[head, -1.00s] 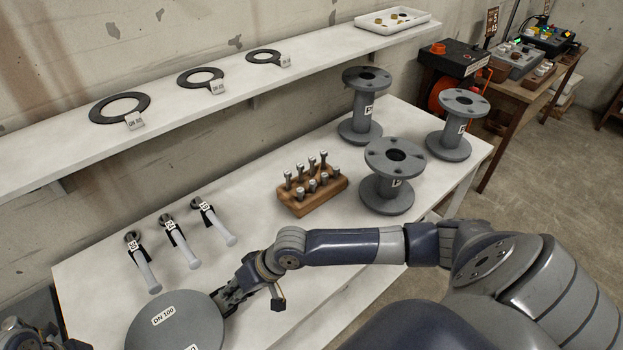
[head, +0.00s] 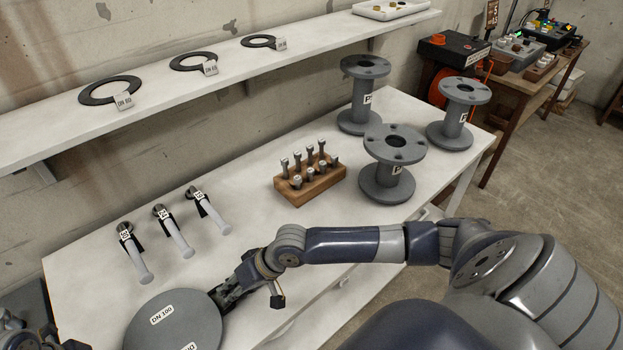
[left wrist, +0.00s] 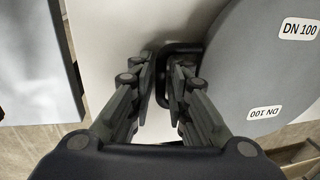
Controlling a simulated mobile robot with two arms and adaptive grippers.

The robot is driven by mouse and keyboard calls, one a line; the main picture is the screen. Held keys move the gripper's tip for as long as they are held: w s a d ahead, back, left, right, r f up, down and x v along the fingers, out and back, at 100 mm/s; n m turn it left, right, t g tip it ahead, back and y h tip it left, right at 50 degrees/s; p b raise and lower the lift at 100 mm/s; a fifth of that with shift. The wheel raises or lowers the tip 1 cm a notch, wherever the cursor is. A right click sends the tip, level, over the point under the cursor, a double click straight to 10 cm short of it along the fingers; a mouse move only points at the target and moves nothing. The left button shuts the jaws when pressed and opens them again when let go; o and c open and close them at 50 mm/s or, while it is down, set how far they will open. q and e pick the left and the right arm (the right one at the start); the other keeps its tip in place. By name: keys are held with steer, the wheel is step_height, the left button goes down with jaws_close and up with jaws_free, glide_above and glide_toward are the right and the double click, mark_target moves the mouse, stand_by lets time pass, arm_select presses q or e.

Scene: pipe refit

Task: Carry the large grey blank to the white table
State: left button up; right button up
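The large grey blank (head: 180,325) is a flat grey disc labelled DN 100, at the bottom left of the head view. It is over the front left part of the white table (head: 100,285); the gap beneath it cannot be judged. My right gripper (head: 222,297) is at its right rim and seems shut on it, though the fingertips are partly hidden. In the left wrist view, the blank (left wrist: 262,70) is at the right, with a dark U-shaped handle on its rim. My left gripper (left wrist: 163,75) has its fingers closed around this handle.
Three grey flanged spools (head: 397,165) and a wooden block of bolts (head: 310,183) stand on the table. Several pale-handled tools (head: 172,232) lie near the wall. A wall shelf (head: 235,72) carries black rings. A wooden bench (head: 520,85) stands at the right.

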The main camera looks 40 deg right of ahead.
arm_select(q)
steer(key=shift+f, duration=0.3)
arm_select(e)
steer(key=shift+s+a+f, duration=0.1)
steer(key=shift+s+f, duration=0.15)
steer(key=shift+f, duration=0.3)
arm_select(q)
steer(key=shift+w, duration=0.1)
arm_select(e)
steer(key=shift+a, duration=0.15)
arm_select(q)
steer(key=shift+r, duration=0.25)
steer(key=r, duration=0.3)
steer(key=a+r, duration=0.1)
steer(key=r, duration=0.2)
steer(key=shift+a+r, duration=0.2)
steer(key=shift+r, duration=0.1)
arm_select(e)
steer(key=shift+w+r, duration=0.15)
steer(key=shift+r, duration=0.1)
arm_select(q)
steer(key=shift+a+r, duration=0.1)
steer(key=shift+r, duration=0.35)
arm_select(e)
steer(key=shift+v, duration=3.95)
